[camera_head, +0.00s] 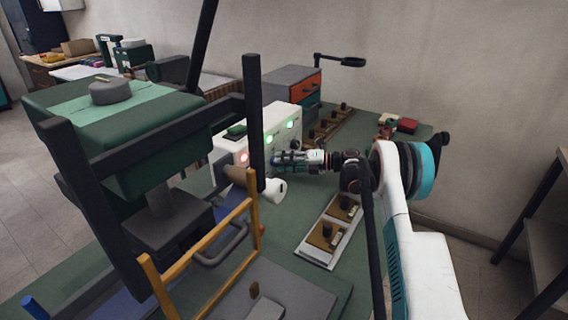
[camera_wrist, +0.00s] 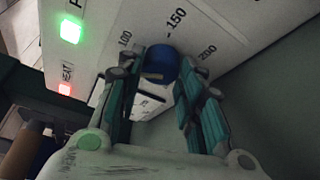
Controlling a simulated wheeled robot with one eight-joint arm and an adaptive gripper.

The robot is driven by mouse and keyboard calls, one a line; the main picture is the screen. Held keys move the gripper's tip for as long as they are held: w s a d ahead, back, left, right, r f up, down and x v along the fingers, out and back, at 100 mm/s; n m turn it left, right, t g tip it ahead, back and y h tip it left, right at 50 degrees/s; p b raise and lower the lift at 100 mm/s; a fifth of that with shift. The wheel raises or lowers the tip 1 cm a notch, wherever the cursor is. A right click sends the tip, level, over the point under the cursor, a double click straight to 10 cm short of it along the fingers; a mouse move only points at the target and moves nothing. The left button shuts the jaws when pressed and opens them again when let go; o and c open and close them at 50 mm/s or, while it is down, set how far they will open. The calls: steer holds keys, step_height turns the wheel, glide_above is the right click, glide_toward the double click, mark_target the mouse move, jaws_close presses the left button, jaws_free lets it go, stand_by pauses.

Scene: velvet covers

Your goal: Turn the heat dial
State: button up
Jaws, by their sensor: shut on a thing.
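The heat dial (camera_wrist: 160,60) is a round blue knob on the face of a white control box (camera_head: 268,124). In the wrist view the printed marks 100, 150 and 200 stand around it, with 150 just above it. My gripper (camera_wrist: 164,72) has its two green fingers on either side of the knob and is shut on it. In the head view my gripper (camera_head: 284,160) reaches the box face from the right and the dial cannot be made out there. A green light (camera_wrist: 71,31) and a red light (camera_wrist: 65,89) glow on the box in the wrist view.
A green and black press (camera_head: 130,140) stands left, in front of the box. A yellow frame (camera_head: 205,240) is at the bench front. A plate with brass-coloured parts (camera_head: 328,235) lies below my arm. A grey drawer unit (camera_head: 290,80) stands behind the box.

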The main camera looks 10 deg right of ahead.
steer(key=o, duration=1.1)
steer(key=shift+c, duration=0.2)
steer(key=v, duration=1.2)
